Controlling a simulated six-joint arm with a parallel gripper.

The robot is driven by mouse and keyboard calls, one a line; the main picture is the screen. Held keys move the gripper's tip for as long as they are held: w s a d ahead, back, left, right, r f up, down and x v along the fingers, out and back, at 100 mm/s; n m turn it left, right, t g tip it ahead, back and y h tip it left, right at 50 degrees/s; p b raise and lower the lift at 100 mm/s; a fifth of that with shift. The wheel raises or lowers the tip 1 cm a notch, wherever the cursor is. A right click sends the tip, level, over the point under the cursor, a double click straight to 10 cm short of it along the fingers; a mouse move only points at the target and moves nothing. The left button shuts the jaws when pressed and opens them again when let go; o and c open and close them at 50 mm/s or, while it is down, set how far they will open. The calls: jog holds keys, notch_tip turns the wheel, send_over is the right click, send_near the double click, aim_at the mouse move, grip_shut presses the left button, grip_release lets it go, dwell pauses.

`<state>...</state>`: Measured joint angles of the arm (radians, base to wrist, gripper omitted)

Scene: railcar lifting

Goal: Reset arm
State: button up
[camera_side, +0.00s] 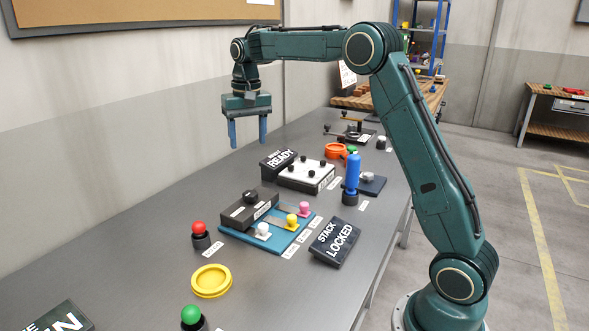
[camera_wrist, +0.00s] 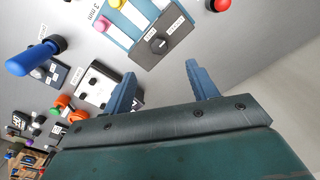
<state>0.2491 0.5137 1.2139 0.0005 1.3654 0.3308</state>
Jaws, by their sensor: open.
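My gripper (camera_side: 248,138) hangs above the far side of the grey table (camera_side: 120,220) in the side view, fingers pointing down. Its two blue fingers are apart with nothing between them. In the wrist view my gripper (camera_wrist: 163,85) also shows spread and empty. My arm arches from its base at the right, up over the table. The gripper is well clear of the objects below it.
Below are a blue board (camera_side: 268,236) with a dark knob box (camera_side: 248,208), a red button (camera_side: 199,229), a green button (camera_side: 191,316), a yellow ring (camera_side: 211,281), a STACK LOCKED sign (camera_side: 335,242), a READY sign (camera_side: 280,161), a white-topped panel (camera_side: 306,173) and an upright blue handle (camera_side: 352,172).

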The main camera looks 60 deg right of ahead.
jog(key=s+a+r+n+t, duration=0.1)
jog(key=s+a+r+n, duration=0.2)
jog(key=s, duration=0.5)
jog(key=s+a+r+t, duration=0.1)
jog(key=s+a+r, duration=0.3)
jog(key=s+a, duration=0.3)
jog(key=s+a+f+n+t, duration=0.1)
jog(key=s+f, duration=0.2)
jog(key=s, duration=0.6)
jog(key=s+a+f+n+t, duration=0.2)
jog(key=s+f, duration=0.2)
jog(key=s, duration=0.5)
jog(key=shift+s+n, duration=0.25)
jog(key=shift+n, duration=0.05)
